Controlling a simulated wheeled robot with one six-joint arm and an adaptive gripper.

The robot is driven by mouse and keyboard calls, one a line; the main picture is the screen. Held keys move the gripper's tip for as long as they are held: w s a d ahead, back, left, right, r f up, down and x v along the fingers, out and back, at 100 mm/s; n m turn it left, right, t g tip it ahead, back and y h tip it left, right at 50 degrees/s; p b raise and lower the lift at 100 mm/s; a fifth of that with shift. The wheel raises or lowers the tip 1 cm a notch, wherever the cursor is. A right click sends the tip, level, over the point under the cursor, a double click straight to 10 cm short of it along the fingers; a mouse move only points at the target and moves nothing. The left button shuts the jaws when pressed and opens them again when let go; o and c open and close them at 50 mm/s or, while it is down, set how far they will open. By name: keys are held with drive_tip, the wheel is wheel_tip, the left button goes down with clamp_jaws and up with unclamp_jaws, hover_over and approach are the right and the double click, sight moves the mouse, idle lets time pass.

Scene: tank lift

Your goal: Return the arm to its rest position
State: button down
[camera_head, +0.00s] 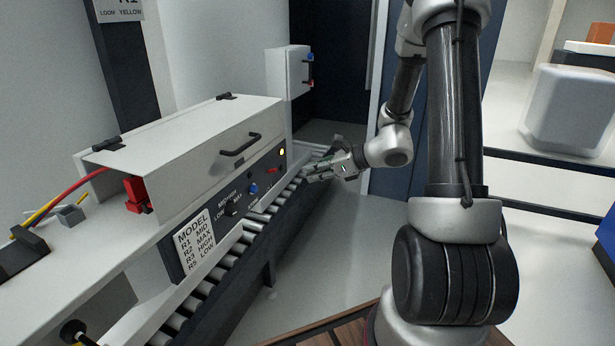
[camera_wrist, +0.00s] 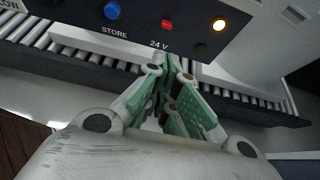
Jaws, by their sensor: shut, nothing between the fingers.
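My arm (camera_head: 455,120) stands on the right in the head view, bent so that its end reaches left. My gripper (camera_head: 318,170) is at the conveyor's far end, close to the right end of the machine's control panel. The wrist view shows its green-padded fingers (camera_wrist: 168,92) drawn together, with nothing between them. They point toward the rollers below the panel. Whether the fingertips touch the rollers or panel I cannot tell.
A white machine (camera_head: 190,140) with a closed, handled lid stands over a roller conveyor (camera_head: 205,288). Its panel has a blue knob (camera_wrist: 112,10), a red switch (camera_wrist: 168,24) and a lit amber lamp (camera_wrist: 218,25). A wall box (camera_head: 288,72) hangs behind. Floor right of the conveyor (camera_head: 325,265) is clear.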

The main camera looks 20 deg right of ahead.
idle(0.5)
drive_tip(key=s+r+n+g+h, duration=0.1)
drive_tip(key=s+n+g, duration=0.7)
drive_tip(key=s+n, duration=0.8)
drive_tip(key=s+d+r+n+t+h, duration=0.1)
drive_tip(key=s+r+n+h, duration=0.3)
drive_tip(key=r, duration=0.4)
drive_tip(key=s+d+r+n+t+h, duration=0.2)
drive_tip(key=s+d+r+n+h, duration=0.1)
drive_tip(key=s+r+n, duration=0.4)
drive_tip(key=shift+s+d+r+t+h, duration=0.3)
drive_tip(key=shift+s+d+r+h, duration=0.15)
drive_tip(key=shift+d+r, duration=0.1)
